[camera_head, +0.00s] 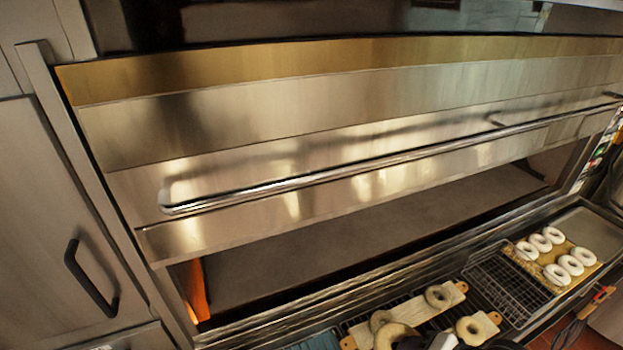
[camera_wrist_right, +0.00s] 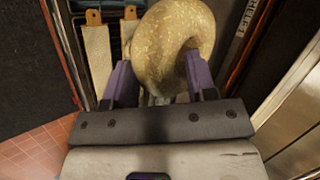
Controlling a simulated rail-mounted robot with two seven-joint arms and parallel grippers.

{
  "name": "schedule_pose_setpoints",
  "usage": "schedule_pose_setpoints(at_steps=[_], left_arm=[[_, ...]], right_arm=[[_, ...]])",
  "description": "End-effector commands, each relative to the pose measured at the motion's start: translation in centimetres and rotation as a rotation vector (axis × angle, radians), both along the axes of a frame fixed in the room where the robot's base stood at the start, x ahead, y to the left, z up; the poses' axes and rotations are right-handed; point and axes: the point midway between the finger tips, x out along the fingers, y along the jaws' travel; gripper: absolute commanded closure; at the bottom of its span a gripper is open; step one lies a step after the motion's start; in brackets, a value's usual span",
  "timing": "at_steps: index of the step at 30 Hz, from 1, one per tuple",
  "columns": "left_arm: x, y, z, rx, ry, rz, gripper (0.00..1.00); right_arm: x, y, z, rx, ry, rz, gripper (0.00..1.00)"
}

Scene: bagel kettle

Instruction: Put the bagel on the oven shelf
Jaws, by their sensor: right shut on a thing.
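A seeded, pale tan bagel (camera_wrist_right: 170,40) is held between the purple fingers of my right gripper (camera_wrist_right: 158,75) in the right wrist view. In the head view this bagel (camera_head: 394,336) shows at the bottom edge, in front of the oven and over the boards. Only a small part of my right gripper (camera_head: 428,343) shows there. The oven shelf (camera_head: 350,235) is a wide, dark grey, flat surface inside the long opening below the steel door, and its visible part is bare. My left gripper is not in view.
A long handle bar (camera_head: 380,160) runs across the front above the opening. Wooden boards (camera_head: 412,317) carry other bagels (camera_head: 438,296). A wire basket (camera_head: 508,280) and a tray of several white rings (camera_head: 556,258) stand to the right.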

Motion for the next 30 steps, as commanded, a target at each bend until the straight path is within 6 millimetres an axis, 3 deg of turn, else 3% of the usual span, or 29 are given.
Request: schedule_pose_setpoints(at_steps=[11,30], left_arm=[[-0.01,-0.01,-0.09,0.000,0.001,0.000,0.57],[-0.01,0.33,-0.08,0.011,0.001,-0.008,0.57]], right_arm=[[-0.05,-0.01,0.22,0.014,-0.017,-0.279,0.74],[-0.05,-0.07,0.23,0.013,-0.018,-0.293,0.74]])
